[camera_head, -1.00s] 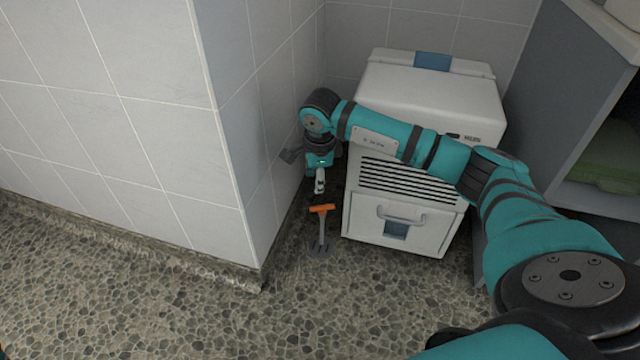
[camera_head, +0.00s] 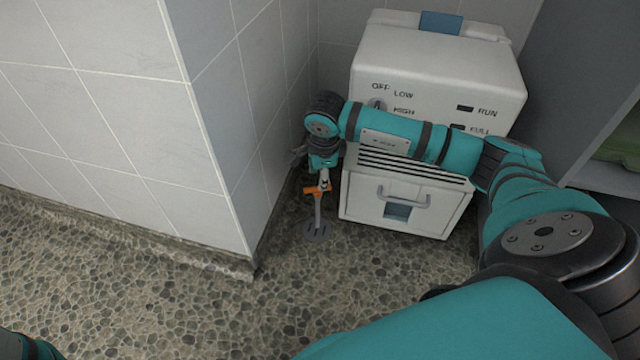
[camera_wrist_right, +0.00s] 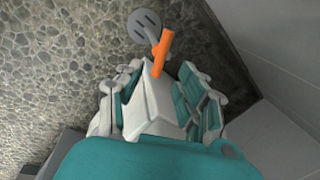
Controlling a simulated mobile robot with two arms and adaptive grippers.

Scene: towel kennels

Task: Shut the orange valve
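The orange valve handle (camera_head: 316,189) is a short bar on top of a thin grey stem, which rises from a round slotted grey base (camera_head: 317,232) on the floor. In the right wrist view the orange handle (camera_wrist_right: 163,52) lies just ahead of my fingertips, roughly between them. My right gripper (camera_head: 325,181) points down at the handle from above. In the right wrist view its fingers (camera_wrist_right: 160,78) are spread apart, with nothing clamped. Whether a finger touches the handle is unclear. My left gripper is out of view.
A white machine (camera_head: 437,75) with a dial, a grille and a handled drawer (camera_head: 402,208) stands right of the valve. A tiled wall corner (camera_head: 225,150) is close on the left. Open pebbled floor lies in front. A grey cabinet (camera_head: 575,90) stands at the right.

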